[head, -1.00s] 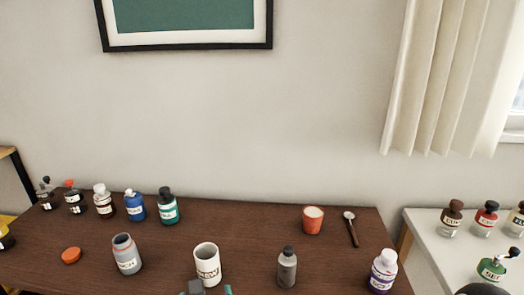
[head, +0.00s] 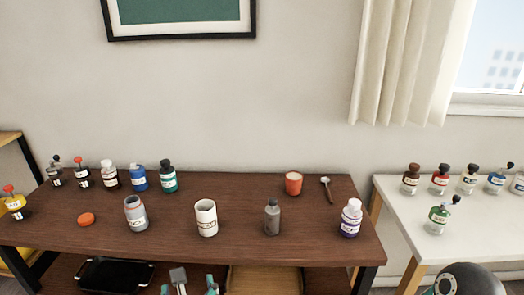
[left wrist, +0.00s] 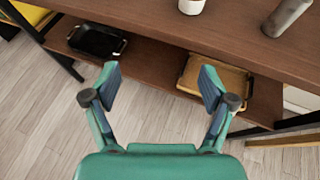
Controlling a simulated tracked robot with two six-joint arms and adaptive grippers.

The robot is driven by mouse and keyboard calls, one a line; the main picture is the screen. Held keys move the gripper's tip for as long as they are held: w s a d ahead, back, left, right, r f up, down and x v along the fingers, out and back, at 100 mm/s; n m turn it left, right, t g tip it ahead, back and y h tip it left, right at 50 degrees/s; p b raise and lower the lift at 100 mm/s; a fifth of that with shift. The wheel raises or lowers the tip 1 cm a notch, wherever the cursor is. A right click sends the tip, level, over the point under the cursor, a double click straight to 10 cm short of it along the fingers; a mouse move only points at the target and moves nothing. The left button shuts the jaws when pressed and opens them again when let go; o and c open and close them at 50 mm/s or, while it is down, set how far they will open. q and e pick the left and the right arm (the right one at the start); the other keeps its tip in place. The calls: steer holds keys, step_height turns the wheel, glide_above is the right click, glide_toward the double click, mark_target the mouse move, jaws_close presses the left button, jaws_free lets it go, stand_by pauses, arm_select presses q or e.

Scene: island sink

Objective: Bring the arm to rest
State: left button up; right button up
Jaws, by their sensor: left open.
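My left gripper (head: 190,284) shows at the bottom edge of the head view, in front of the dark wooden table (head: 300,240). In the left wrist view my left gripper (left wrist: 160,82) is open, with its two teal fingers spread wide and nothing between them. It is apart from the table, with the floor and the table's lower shelf beyond it. My right gripper is not in view.
The table bears several bottles, a white mug (head: 206,218), a red cup (head: 293,184) and a grey bottle (head: 272,218). A black tray (left wrist: 97,41) and a tan tray (left wrist: 214,75) lie on the lower shelf. A white table (head: 400,215) with bottles stands right.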

arm_select(q)
steer(key=s+a+f+m+g+p, duration=0.1)
steer(key=a+f+m+g+p, duration=0.1)
steer(key=a+f, duration=0.35)
steer(key=s+a+f+m+g+p, duration=0.1)
steer(key=a+f+m+g+p, duration=0.15)
steer(key=f, duration=0.65)
steer(key=s+d+f+m+g+h+p, duration=0.1)
steer(key=s+d+f+m+g+h, duration=0.2)
steer(key=m, duration=1.3)
steer(key=s+d+f+m+g+h+p, duration=0.1)
steer(key=s+d+f+m+g+h, duration=0.3)
steer(key=m, duration=1.3)
steer(key=s+d+f+h, duration=0.1)
steer(key=s+d+f, duration=0.2)
steer(key=s, duration=0.3)
steer(key=shift+s+d+f, duration=0.2)
steer(key=shift+d+f, duration=0.2)
steer(key=shift+d, duration=0.2)
